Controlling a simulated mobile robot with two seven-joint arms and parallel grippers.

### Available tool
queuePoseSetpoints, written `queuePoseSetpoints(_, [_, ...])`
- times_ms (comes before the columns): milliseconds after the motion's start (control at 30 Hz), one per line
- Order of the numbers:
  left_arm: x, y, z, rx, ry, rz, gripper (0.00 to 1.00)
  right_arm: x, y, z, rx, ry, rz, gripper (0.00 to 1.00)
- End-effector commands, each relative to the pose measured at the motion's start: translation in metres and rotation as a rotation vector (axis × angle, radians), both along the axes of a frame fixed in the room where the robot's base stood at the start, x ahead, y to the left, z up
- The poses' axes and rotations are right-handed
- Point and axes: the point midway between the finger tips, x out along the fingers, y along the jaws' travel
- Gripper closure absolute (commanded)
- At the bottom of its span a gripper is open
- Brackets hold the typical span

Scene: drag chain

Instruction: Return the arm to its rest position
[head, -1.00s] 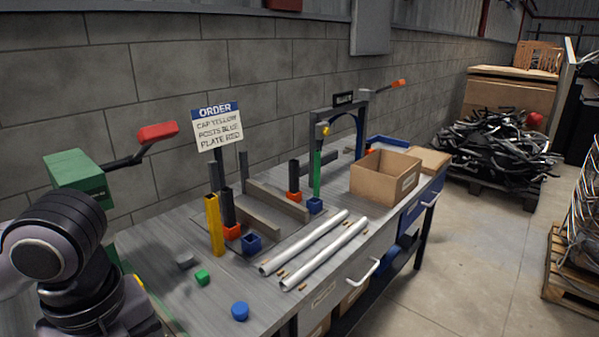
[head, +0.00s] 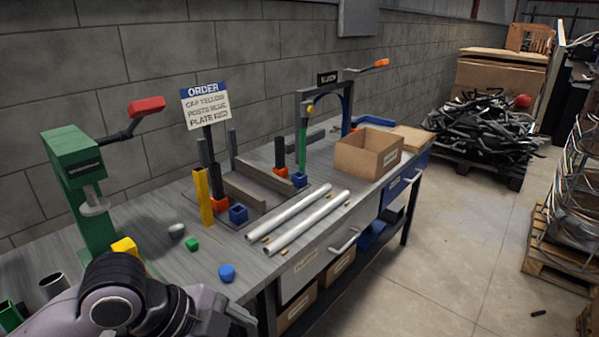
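My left arm (head: 130,298) crosses the bottom left of the head view, bent low in front of the bench. My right arm and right gripper are not in the head view. No object is visibly held.
A green press (head: 80,185) with a red-handled lever stands close behind my arm. The workbench (head: 160,270) holds a yellow post (head: 203,196), a blue cap (head: 227,273), a green cap (head: 192,244), two silver tubes (head: 308,222) and a cardboard box (head: 367,154).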

Motion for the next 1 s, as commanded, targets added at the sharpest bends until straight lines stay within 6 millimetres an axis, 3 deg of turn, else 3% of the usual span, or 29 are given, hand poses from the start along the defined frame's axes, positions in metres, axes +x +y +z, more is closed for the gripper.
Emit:
queuePoseSetpoints(100, [0.011,-0.015,-0.021,-0.145,0.027,0.164,0.24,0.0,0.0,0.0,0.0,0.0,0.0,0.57])
queuePoseSetpoints(233, [0.023,-0.019,-0.044,-0.284,0.047,0.357,0.24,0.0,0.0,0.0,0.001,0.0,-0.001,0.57])
queuePoseSetpoints(367, [0.031,-0.013,-0.071,-0.396,0.064,0.555,0.24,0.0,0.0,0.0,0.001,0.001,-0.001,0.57])
queuePoseSetpoints(533, [0.028,0.009,-0.114,-0.501,0.074,0.812,0.24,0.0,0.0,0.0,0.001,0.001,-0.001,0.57])
queuePoseSetpoints(667, [0.013,0.035,-0.151,-0.546,0.067,0.998,0.24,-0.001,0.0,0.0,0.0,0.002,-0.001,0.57])
queuePoseSetpoints(800, [-0.016,0.066,-0.19,-0.558,0.046,1.175,0.24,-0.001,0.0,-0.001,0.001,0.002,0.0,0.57])
queuePoseSetpoints(1000, [-0.062,0.1,-0.226,-0.539,0.01,1.328,0.24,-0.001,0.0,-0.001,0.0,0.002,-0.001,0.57])
